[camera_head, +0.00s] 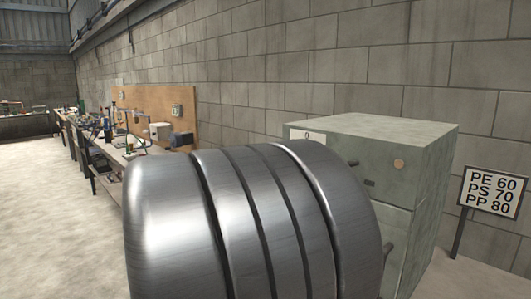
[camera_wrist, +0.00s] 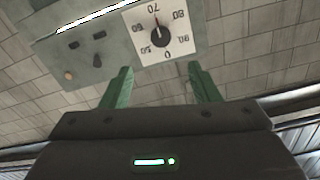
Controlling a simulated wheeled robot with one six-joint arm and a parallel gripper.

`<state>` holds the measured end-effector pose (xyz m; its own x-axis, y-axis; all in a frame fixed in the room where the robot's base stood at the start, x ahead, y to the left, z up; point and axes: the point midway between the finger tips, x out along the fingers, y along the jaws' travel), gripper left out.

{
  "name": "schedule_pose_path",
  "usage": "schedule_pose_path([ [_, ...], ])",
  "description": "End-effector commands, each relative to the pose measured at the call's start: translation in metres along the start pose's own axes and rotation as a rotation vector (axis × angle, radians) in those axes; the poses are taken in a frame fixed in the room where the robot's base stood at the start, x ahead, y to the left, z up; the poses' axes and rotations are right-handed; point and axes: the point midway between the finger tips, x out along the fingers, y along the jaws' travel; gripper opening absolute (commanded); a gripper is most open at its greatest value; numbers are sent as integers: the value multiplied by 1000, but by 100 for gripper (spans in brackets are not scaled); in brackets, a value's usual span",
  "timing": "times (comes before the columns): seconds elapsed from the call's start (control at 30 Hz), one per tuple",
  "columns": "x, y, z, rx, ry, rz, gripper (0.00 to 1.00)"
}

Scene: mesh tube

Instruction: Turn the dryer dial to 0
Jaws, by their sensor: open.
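The dryer (camera_head: 420,150) is a grey-green cabinet at the right in the head view; my own metal arm hides much of its front. The dryer dial (camera_wrist: 160,36) is a round black knob on a white numbered plate (camera_wrist: 181,45). The wrist view is rolled, with 70 at the top and 0 at the bottom of the plate. The red pointer is at about 70. My gripper (camera_wrist: 162,86) is open, its two green fingers apart and empty, with the dial showing beyond and between them. In the head view only a plate corner with a 0 (camera_head: 307,136) shows.
A sign (camera_head: 492,192) reading PE 60, PS 70, PP 80 stands right of the dryer. A long workbench (camera_head: 128,152) with tools and a wooden board (camera_head: 150,105) runs along the block wall at left. The floor at far left is clear.

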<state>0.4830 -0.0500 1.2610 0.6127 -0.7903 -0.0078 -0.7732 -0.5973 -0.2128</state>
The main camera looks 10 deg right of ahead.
Motion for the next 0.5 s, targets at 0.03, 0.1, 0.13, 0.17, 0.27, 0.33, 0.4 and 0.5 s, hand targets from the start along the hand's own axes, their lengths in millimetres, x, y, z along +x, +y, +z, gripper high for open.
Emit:
schedule_pose_path([
  [0.03,0,-2,-2,8,6,-3,55],
  [0.1,3,-3,-3,12,10,-5,55],
  [0.13,5,-3,-3,11,10,-5,55],
  [0.17,8,-3,-3,11,9,-4,55],
  [0.27,19,-2,-3,10,8,-2,55],
  [0.33,29,-1,-4,8,8,-1,55],
  [0.4,40,-2,-4,8,8,0,55],
  [0.5,54,-1,-4,7,7,0,55],
])
